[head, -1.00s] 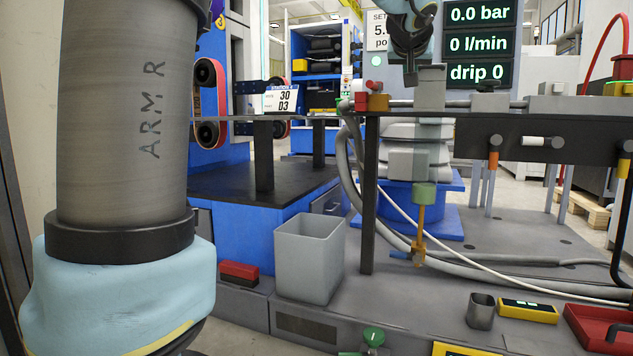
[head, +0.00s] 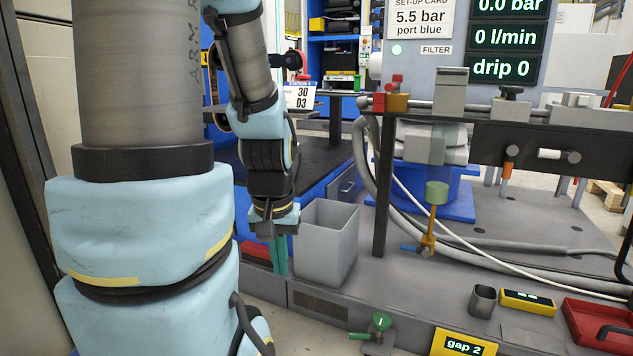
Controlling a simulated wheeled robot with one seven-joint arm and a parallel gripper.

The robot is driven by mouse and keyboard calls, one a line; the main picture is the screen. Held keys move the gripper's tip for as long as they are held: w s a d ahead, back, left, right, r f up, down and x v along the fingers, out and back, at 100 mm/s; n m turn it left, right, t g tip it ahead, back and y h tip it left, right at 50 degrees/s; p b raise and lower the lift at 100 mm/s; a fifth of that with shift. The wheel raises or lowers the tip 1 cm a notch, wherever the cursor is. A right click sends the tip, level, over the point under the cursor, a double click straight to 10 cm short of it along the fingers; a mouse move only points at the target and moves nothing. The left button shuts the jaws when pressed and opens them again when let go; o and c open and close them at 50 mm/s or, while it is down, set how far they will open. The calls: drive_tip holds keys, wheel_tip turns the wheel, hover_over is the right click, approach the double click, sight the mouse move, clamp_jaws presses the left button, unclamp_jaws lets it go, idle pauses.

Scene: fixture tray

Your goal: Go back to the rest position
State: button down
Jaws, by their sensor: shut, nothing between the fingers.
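My gripper (head: 280,262) points down at the left of the grey open bin in the head view. Its green fingers are together, with nothing seen between them. It hangs in front of a red block (head: 256,251) and hides part of it. My arm's large links fill the left of the view.
The grey bin (head: 326,246) stands close to the right of my gripper. A grey cup (head: 482,299), a yellow device (head: 528,303) and a red tray (head: 598,328) lie at the lower right. A green-handled valve (head: 380,324) is in front.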

wheel_tip(320, 180, up, 38)
drive_tip(key=p, duration=3.7)
drive_tip(key=shift+w, duration=0.1)
